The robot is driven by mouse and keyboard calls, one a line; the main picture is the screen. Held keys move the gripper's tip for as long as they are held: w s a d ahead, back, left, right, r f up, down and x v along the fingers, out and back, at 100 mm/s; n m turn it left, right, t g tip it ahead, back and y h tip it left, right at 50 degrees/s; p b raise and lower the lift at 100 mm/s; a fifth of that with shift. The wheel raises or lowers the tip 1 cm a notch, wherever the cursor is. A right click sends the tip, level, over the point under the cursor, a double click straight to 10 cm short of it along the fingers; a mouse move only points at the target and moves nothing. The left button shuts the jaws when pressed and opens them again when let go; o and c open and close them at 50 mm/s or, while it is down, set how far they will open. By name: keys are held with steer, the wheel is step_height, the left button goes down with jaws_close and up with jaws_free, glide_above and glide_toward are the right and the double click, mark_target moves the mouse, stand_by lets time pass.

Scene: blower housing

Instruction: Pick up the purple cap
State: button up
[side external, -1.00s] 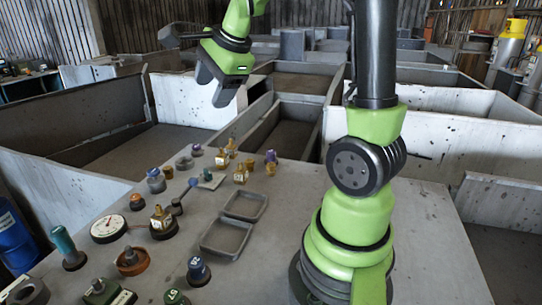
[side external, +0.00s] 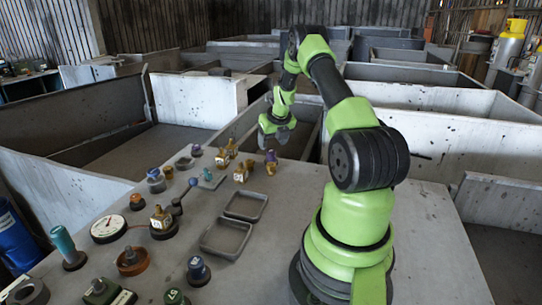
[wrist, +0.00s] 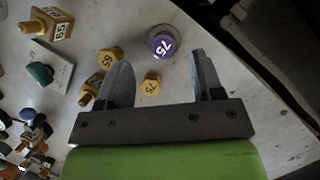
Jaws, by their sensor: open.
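The purple cap (wrist: 161,44) is round with a pale rim and white marking on top. In the wrist view it sits just beyond the line of my fingertips, between them sideways, and I see it from above. In the side view a small purple cap (side external: 271,157) stands on the table near its back edge, a little below my gripper (side external: 274,139). My gripper (wrist: 160,62) is open, its two fingers wide apart and holding nothing. I cannot tell the exact height gap.
A yellow hex piece (wrist: 152,83) lies between my fingers, and another (wrist: 110,57) is by the left finger. Two shallow grey trays (side external: 226,237) sit mid-table. The table's right side is clear.

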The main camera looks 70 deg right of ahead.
mark_target(271, 150)
steer(key=shift+x, duration=2.85)
steer(key=shift+s, duration=0.2)
steer(key=c, duration=1)
